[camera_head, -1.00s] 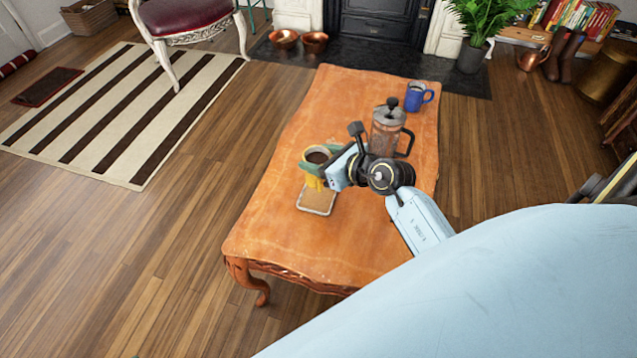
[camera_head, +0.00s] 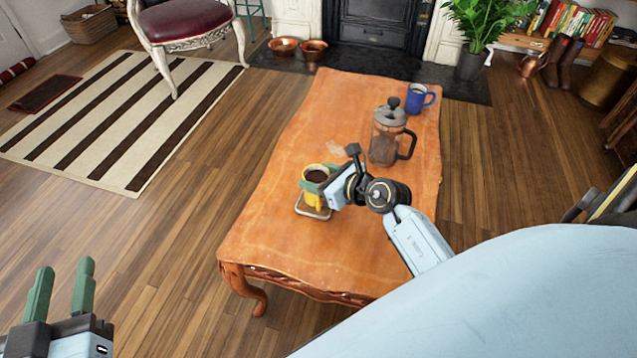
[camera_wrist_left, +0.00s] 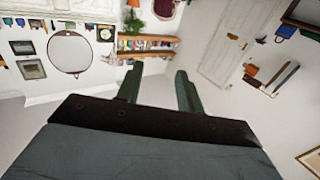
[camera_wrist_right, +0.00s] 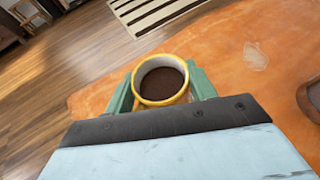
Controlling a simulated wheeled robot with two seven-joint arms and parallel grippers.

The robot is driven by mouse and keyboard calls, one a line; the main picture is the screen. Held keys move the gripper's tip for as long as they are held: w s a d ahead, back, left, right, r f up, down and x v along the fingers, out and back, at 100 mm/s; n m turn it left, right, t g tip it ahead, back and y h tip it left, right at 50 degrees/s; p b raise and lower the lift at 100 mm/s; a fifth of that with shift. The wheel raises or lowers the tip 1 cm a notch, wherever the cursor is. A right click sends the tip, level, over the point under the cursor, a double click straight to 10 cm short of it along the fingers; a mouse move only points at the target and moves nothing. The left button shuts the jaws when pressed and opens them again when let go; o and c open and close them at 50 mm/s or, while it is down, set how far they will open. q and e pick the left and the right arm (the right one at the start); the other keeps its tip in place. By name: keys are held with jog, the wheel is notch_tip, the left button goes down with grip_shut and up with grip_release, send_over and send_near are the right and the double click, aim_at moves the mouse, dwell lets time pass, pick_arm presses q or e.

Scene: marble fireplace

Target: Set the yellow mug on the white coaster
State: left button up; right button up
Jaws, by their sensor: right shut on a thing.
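The yellow mug (camera_head: 312,196), full of dark liquid, stands upright over the white coaster (camera_head: 303,211) on the orange wooden table. Whether its base touches the coaster cannot be told. My right gripper (camera_head: 318,183) is shut on the mug. In the right wrist view the green fingers press both sides of the mug (camera_wrist_right: 162,82), and the coaster is hidden there. My left gripper (camera_head: 63,293) is open and empty over the floor at the lower left. Its two fingers stand apart in the left wrist view (camera_wrist_left: 158,92).
A glass French press (camera_head: 388,135) stands on the table (camera_head: 270,235) behind my right gripper. A blue mug (camera_head: 417,98) is near the far right corner. The table's near end is clear. A striped rug and a chair lie to the left.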

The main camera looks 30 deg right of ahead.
pick_arm(q)
jog(key=shift+s+d+r+t+h+b, duration=0.2)
jog(key=shift+r+t, duration=0.4)
jog(key=shift+r, duration=0.4)
jog(key=shift+d+r+t+h+b, duration=0.1)
jog(key=shift+r+t+h, duration=0.2)
jog(key=shift+r+t, duration=0.5)
pick_arm(e)
jog(key=shift+f, duration=0.6)
pick_arm(q)
jog(key=shift+r, duration=0.2)
pick_arm(e)
jog(key=shift+f, duration=0.1)
jog(key=o, duration=1.3)
jog(key=shift+f, duration=0.1)
pick_arm(q)
jog(key=shift+r, duration=0.1)
